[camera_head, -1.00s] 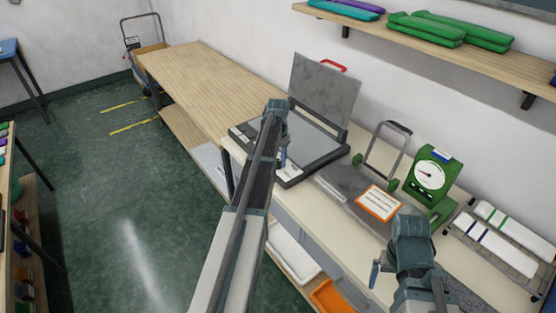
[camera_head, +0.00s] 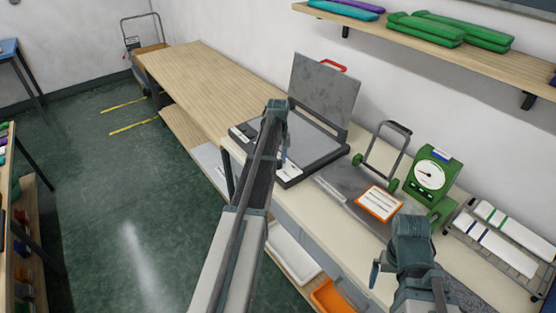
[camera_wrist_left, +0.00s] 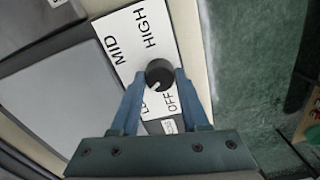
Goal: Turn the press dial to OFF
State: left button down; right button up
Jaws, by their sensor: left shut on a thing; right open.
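The press (camera_head: 318,146) stands on the bench with its grey lid (camera_head: 327,84) raised. Its black dial (camera_wrist_left: 159,72) sits on a white label panel (camera_wrist_left: 127,32) marked MID, HIGH and OFF, with a fourth label partly hidden by a finger. The dial's white mark points down and slightly left in the left wrist view, between the partly hidden label and OFF. My left gripper (camera_wrist_left: 158,80) is shut on the dial, one blue finger on each side. My right gripper (camera_head: 376,270) is open and empty above the bench's front edge.
Right of the press are an orange-framed card (camera_head: 379,203), a green-wheeled frame (camera_head: 386,150), a green dial scale (camera_head: 436,175) and a rack of white pieces (camera_head: 497,238). A shelf (camera_head: 480,62) hangs above. The wooden bench top (camera_head: 205,75) at left is clear.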

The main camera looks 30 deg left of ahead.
aim_at(278, 161)
pick_arm(q)
jog(key=n, duration=0.5)
jog(key=shift+n, duration=0.3)
jog(key=n, duration=0.5)
jog(key=shift+n, duration=0.3)
jog(key=shift+c, duration=2)
grip_release()
notch_tip(278, 161, up, 14)
jog(key=p, duration=1.3)
jog(key=shift+p, duration=0.4)
pick_arm(e)
notch_tip(278, 161, up, 14)
pick_arm(q)
jog(key=shift+f, duration=0.25)
pick_arm(e)
jog(key=shift+f, duration=0.25)
